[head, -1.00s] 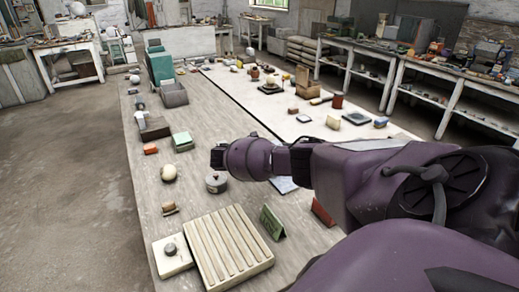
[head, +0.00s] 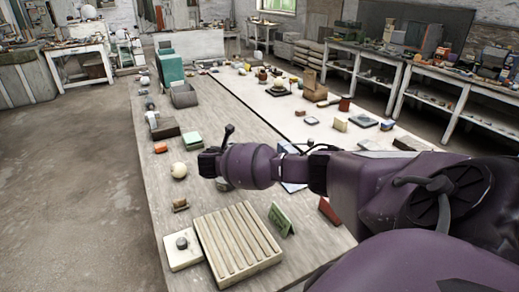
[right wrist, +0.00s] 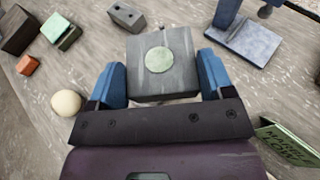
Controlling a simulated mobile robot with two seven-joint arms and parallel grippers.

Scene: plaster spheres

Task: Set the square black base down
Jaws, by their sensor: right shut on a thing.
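In the right wrist view, my right gripper (right wrist: 161,80) has its two blue fingers shut on opposite sides of the square black base (right wrist: 178,45). The base looks dark grey here, with a pale greenish round spot (right wrist: 159,60) on its face. How far its underside is from the table cannot be told. In the head view, my right gripper (head: 207,163) is over the near part of the workbench (head: 150,196), and the base is hidden there. My left gripper is not in view.
A cream ball (head: 179,171) is left of the gripper. A slatted wooden tray (head: 238,246), a small board with a dark knob (head: 183,255) and a green sign (head: 281,219) are nearer. A grey block with holes (right wrist: 126,16) and a blue-grey stand (right wrist: 245,42) lie beyond the base.

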